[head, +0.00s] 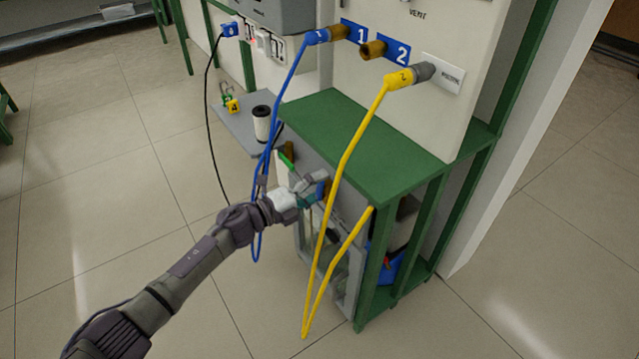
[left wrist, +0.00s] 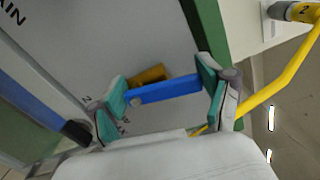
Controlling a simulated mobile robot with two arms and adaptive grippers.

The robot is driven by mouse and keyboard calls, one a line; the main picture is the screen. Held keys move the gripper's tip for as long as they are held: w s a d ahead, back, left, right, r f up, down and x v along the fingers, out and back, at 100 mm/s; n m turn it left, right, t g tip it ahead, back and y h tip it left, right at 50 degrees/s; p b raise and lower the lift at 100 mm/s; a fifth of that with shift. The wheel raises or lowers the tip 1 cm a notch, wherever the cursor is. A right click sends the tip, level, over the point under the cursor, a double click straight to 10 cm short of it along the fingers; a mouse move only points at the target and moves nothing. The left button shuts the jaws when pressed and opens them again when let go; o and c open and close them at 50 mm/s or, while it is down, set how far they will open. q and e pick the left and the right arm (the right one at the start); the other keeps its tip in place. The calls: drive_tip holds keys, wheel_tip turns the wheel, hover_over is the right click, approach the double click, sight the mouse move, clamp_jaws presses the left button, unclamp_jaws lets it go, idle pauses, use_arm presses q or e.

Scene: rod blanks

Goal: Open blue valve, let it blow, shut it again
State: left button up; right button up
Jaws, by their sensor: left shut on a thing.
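The blue valve is a blue bar handle (left wrist: 165,91) on a brass body (left wrist: 150,74), mounted on a grey panel. In the left wrist view the handle lies across the gap between the fingertips and meets both teal pads. My left gripper (left wrist: 160,90) is shut on this handle. In the head view my left gripper (head: 311,190) reaches the panel under the green bench top, and only a little of the blue handle (head: 323,187) shows past the fingers. The handle's exact turn is hard to tell there. My right gripper is not in view.
A blue hose (head: 283,95) hangs from port 1, close beside my left wrist. A yellow hose (head: 342,165) loops down just right of the gripper. A green handle (head: 286,160) sits up and left on the panel. The green bench top (head: 385,150) is above.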

use_arm(q)
drive_tip(key=shift+w+a+f+n+p, duration=0.15)
drive_tip(key=shift+n+p, duration=0.1)
drive_tip(key=shift+n, duration=0.35)
drive_tip(key=shift+w+a+r+n+p, duration=0.1)
drive_tip(key=shift+n+p, duration=0.1)
drive_tip(key=shift+n, duration=0.4)
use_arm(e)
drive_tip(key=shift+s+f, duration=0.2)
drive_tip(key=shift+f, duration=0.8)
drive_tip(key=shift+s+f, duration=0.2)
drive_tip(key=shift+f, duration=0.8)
use_arm(q)
drive_tip(key=o, duration=1.1)
drive_tip(key=v, duration=1.2)
